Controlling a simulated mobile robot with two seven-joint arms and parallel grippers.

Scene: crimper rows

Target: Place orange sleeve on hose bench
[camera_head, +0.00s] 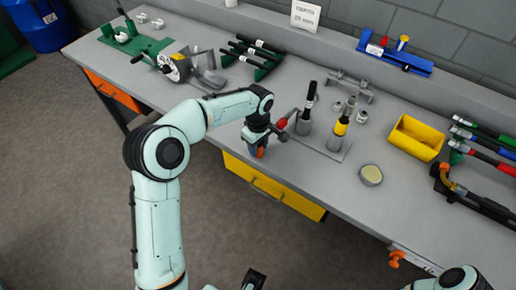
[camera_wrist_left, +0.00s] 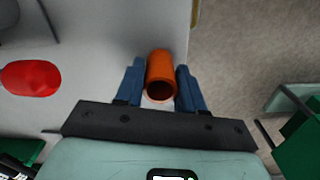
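The orange sleeve (camera_head: 261,153) is a short hollow tube. In the left wrist view the orange sleeve (camera_wrist_left: 160,68) lies between the two blue fingers, which touch its sides, with its open end towards the camera. My left gripper (camera_head: 259,146) points down at the front edge of the grey hose bench (camera_head: 215,115), above a yellow drawer. The fingers also show in the left wrist view (camera_wrist_left: 161,84). I cannot tell whether the sleeve touches the bench top. A dark part at the bottom of the head view may be my right gripper (camera_head: 253,281); its fingers are unclear.
Right of the gripper are a red-tipped tool (camera_head: 282,123), a fixture plate (camera_head: 325,146) with upright black and yellow-banded pieces, a yellow bin (camera_head: 416,138) and a round tin (camera_head: 371,175). A hand-wheel crimper (camera_head: 178,67) stands left. Bare bench lies left of the gripper.

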